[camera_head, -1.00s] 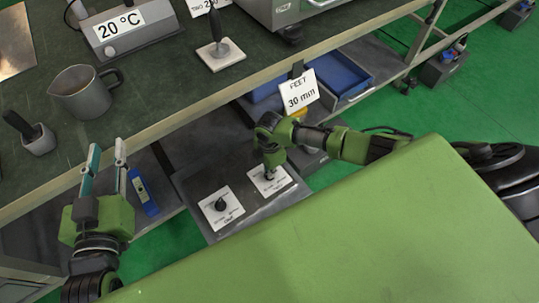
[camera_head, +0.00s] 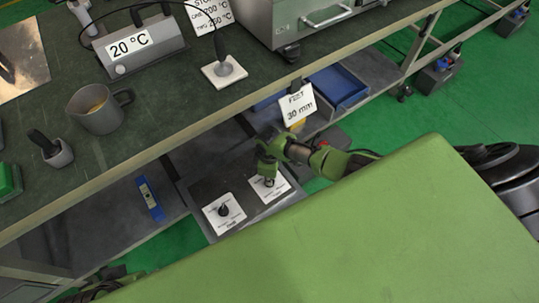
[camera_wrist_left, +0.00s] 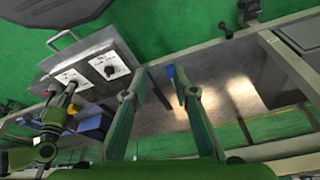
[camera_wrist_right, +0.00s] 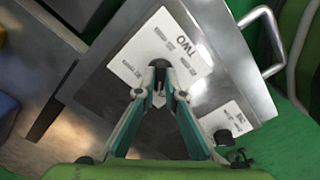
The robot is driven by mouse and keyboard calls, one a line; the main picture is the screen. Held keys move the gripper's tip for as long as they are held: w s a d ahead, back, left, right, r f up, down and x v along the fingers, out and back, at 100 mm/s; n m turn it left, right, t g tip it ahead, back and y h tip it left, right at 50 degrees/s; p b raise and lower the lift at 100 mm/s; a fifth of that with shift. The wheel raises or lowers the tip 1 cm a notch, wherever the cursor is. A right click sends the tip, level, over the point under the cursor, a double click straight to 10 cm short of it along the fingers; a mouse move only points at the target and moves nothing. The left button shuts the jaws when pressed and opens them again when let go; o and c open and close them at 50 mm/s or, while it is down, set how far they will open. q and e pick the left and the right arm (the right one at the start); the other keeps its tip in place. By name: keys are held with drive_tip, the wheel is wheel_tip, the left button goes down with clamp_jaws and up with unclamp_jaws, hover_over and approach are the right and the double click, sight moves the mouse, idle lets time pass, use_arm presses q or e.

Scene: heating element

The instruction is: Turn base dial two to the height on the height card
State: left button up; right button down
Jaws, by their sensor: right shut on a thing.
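The height card (camera_head: 297,106) hangs at the bench edge in the head view and reads FEET 30 mm. Base dial two sits on a white plate marked TWO (camera_wrist_right: 190,55) on a grey metal base; the plate also shows in the head view (camera_head: 281,184). My right gripper (camera_wrist_right: 160,92) is shut on the dial two knob (camera_wrist_right: 160,66), pointing down at it. The knob's pointer and the scale are too small to read. The other dial plate (camera_head: 224,212) lies beside it, untouched. My left gripper (camera_wrist_left: 153,78) is open and empty in the left wrist view, apart from the base.
The green bench top carries a mug (camera_head: 97,108), a 20 °C display (camera_head: 130,48) and a switch on a white plate (camera_head: 224,70). A blue level (camera_head: 150,198) and a blue bin (camera_head: 338,87) are on the lower shelf. A handle (camera_wrist_right: 264,40) sticks out from the base.

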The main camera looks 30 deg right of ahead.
drive_tip(key=shift+s+f+m, duration=0.1)
drive_tip(key=shift+s+m, duration=0.25)
drive_tip(key=shift+m, duration=0.15)
drive_tip(key=m+p, duration=0.3)
drive_tip(key=m, duration=0.5)
drive_tip(key=shift+a+f, duration=0.1)
drive_tip(key=m+p, duration=0.1)
drive_tip(key=m, duration=0.2)
drive_tip(key=shift+m, duration=0.4)
use_arm(q)
wheel_tip(320, 180, down, 16)
drive_tip(key=g, duration=0.1)
drive_tip(key=shift+d, duration=0.15)
use_arm(e)
drive_tip(key=shift+m, duration=2.3)
use_arm(q)
drive_tip(key=shift+p, duration=0.3)
drive_tip(key=shift+w, duration=0.1)
use_arm(e)
drive_tip(key=c, duration=2.1)
unclamp_jaws()
drive_tip(key=shift+c, duration=0.2)
use_arm(q)
drive_tip(key=shift+w, duration=0.15)
use_arm(e)
drive_tip(key=shift+f, duration=0.1)
